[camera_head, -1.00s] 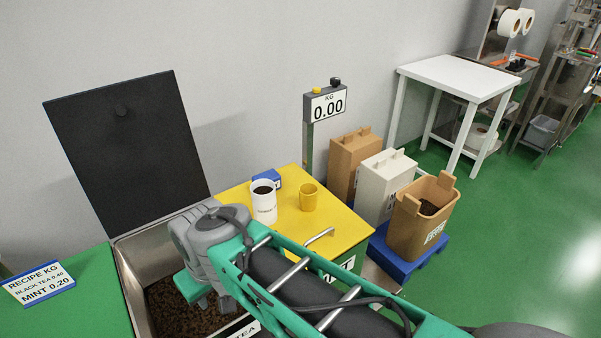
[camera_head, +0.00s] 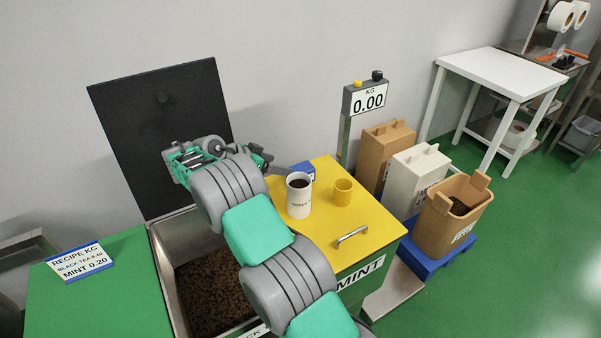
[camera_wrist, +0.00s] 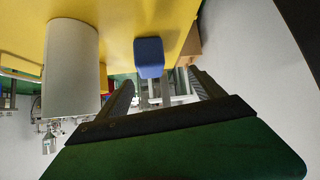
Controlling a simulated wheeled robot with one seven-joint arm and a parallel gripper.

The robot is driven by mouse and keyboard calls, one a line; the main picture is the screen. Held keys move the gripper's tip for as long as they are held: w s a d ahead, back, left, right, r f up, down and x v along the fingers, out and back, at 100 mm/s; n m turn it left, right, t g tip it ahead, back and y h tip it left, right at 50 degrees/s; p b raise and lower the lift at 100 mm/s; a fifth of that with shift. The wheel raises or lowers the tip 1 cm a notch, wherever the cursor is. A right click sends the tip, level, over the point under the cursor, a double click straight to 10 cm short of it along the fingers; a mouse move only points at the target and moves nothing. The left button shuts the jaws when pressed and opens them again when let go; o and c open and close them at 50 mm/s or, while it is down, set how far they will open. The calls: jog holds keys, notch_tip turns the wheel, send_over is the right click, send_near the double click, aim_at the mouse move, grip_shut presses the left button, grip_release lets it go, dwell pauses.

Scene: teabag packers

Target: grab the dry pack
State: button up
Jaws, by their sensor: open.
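The small blue block (camera_head: 302,170), which I take to be the dry pack, sits on the yellow lid (camera_head: 325,235) near its back edge, partly behind a white canister. In the wrist view the blue block (camera_wrist: 148,57) shows just beyond the fingers, close to the middle. My gripper (camera_head: 283,168) is at the left of the block, low over the back of the lid. In the wrist view my gripper (camera_wrist: 163,88) is open, its two dark fingers spread with nothing held. The block lies roughly in line with the gap; I cannot tell whether it touches.
The white canister (camera_head: 299,200) with dark contents stands close in front of the block, and a yellow mug (camera_head: 343,192) is to its right. The open black lid (camera_head: 160,135) and wall rise behind. A scale display (camera_head: 368,98) reads 0.00. The tea bin (camera_head: 172,285) is below my arm.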

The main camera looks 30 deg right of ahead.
aim_at(301, 171)
jog(key=shift+s+d+f+m+g+h, duration=0.2)
jog(key=shift+d+f+m+g+h, duration=0.1)
jog(key=shift+f+m, duration=0.3)
jog(key=shift+s+d+f+m+g+h, duration=0.2)
jog(key=shift+d+f+m+h, duration=0.15)
jog(key=shift+f, duration=0.3)
jog(key=shift+s+d+f, duration=0.1)
jog(key=shift+s+f, duration=0.05)
jog(key=shift+f, duration=0.05)
jog(key=p+x, duration=0.1)
jog(key=x, duration=0.3)
jog(key=r+p+x, duration=0.1)
jog(key=x, duration=0.2)
jog(key=shift+s+d+f+p, duration=0.2)
jog(key=shift+d+f+p, duration=0.1)
jog(key=shift+d, duration=0.25)
jog(key=shift+a, duration=0.1)
jog(key=c, duration=1.6)
